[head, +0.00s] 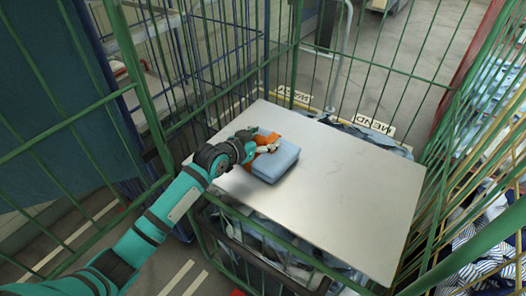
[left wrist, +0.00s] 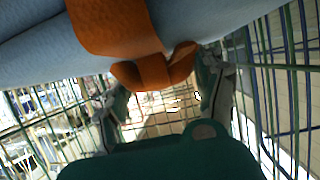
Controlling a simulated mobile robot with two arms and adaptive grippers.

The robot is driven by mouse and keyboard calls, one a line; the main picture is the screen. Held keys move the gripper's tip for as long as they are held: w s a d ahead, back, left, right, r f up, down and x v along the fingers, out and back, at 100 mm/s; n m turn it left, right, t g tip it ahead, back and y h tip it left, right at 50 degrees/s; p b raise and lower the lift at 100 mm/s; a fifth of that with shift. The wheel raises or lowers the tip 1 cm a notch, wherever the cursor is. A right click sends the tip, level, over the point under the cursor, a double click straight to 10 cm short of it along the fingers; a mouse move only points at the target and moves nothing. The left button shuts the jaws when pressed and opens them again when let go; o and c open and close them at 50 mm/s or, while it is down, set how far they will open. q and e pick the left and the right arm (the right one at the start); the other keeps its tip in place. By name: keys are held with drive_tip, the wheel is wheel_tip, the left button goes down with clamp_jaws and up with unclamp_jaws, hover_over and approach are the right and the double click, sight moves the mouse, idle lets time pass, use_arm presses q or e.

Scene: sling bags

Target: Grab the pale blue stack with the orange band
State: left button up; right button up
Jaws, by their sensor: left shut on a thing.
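The pale blue stack (head: 280,166) is at the left part of a pale board, with an orange band (head: 264,137) around it. My left gripper (head: 262,148) reaches in from the left at the band. In the left wrist view the blue stack (left wrist: 40,50) fills the top. The orange band (left wrist: 110,25) hangs down to a knot-like part between the two fingers of my left gripper (left wrist: 160,80), which is shut on it. I cannot tell whether the stack touches the board or is slightly above it. My right gripper is not in view.
The pale board (head: 345,190) is bare to the right of the stack. Green wire cage walls (head: 395,75) surround it. Cloth lies below the board and in a cage at the right.

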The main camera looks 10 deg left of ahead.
use_arm(q)
drive_tip(key=shift+c, duration=1.1)
drive_tip(key=shift+r, duration=0.1)
drive_tip(key=shift+c, duration=0.2)
